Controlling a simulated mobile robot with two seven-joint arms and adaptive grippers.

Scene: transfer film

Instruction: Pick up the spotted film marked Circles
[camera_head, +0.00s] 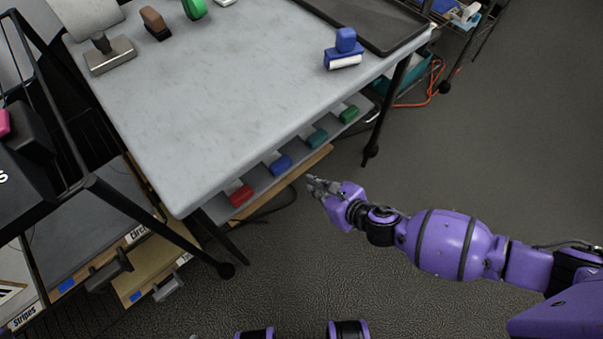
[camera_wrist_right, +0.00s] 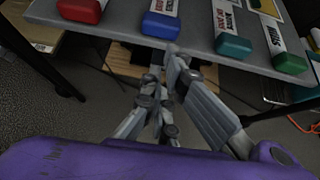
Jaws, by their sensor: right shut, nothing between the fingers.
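A white label reading "Circl…" (camera_head: 139,232) is on the edge of a rack tier at the lower left in the head view; the rest of the word is cut off. I cannot make out a spotted film there. My right gripper (camera_head: 316,184) is in the middle of the head view, beside the table's lower shelf and well to the right of the label. It is shut and empty. In the right wrist view its fingertips (camera_wrist_right: 173,52) are close together, just below the shelf edge with the blue-ended item (camera_wrist_right: 160,25). My left gripper is not in view.
The grey table (camera_head: 190,110) holds a blue stamp-like tool (camera_head: 344,50) and a black tray (camera_head: 375,20). Its lower shelf holds red (camera_head: 241,193), blue (camera_head: 281,164), teal (camera_head: 317,138) and green (camera_head: 349,114) items. The floor (camera_head: 480,160) to the right is clear.

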